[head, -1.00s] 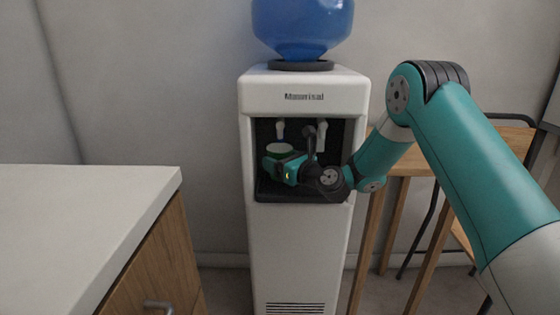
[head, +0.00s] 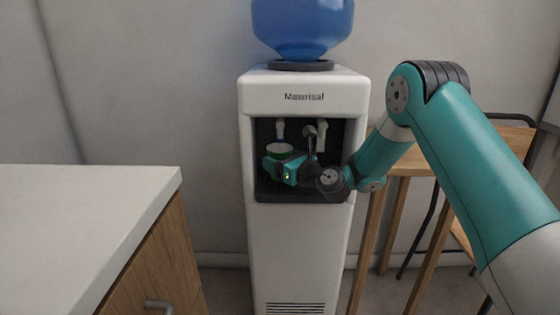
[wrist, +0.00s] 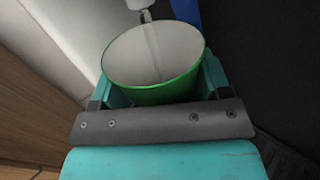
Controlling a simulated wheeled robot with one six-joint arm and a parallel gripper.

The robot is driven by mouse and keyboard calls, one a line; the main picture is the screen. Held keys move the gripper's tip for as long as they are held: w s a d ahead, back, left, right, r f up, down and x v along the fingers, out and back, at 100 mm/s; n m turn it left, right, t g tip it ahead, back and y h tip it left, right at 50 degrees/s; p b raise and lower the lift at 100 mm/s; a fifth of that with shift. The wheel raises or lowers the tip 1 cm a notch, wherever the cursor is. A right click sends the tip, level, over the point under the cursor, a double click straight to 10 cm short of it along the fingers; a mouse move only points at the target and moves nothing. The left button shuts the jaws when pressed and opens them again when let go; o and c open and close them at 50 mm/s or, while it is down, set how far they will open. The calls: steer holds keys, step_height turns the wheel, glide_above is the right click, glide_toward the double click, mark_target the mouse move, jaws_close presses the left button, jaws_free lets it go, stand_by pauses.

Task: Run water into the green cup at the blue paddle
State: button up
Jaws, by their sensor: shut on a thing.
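The green cup (head: 280,149) is upright in the bay of the white water dispenser (head: 300,240), under the left tap (head: 281,127). My gripper (head: 278,158) is shut on the cup from the side. In the wrist view the cup (wrist: 150,95) shows a green outside and a pale inside, between my fingers (wrist: 155,100). A white spout (wrist: 139,4) is just past its far rim. The blue paddle (wrist: 186,10) is behind the rim to the right. A faint thin streak runs down inside the cup; I cannot tell surely whether it is water.
A second white tap (head: 322,127) is on the right of the bay, near my wrist. A blue bottle (head: 303,25) sits on top. A white-topped counter (head: 80,215) stands at the left, and a wooden stool (head: 405,165) is at the right behind my arm.

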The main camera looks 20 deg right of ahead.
steer(key=shift+s+a+b, duration=0.25)
steer(key=shift+s, duration=0.55)
steer(key=shift+s+a+b, duration=0.3)
steer(key=shift+s, duration=0.5)
steer(key=shift+s+a+b, duration=0.25)
steer(key=shift+s, duration=0.55)
steer(key=s+a+b, duration=0.3)
steer(key=s+b, duration=0.2)
steer(key=s, duration=0.4)
steer(key=shift+s, duration=0.25)
steer(key=shift+r, duration=0.1)
stand_by(0.4)
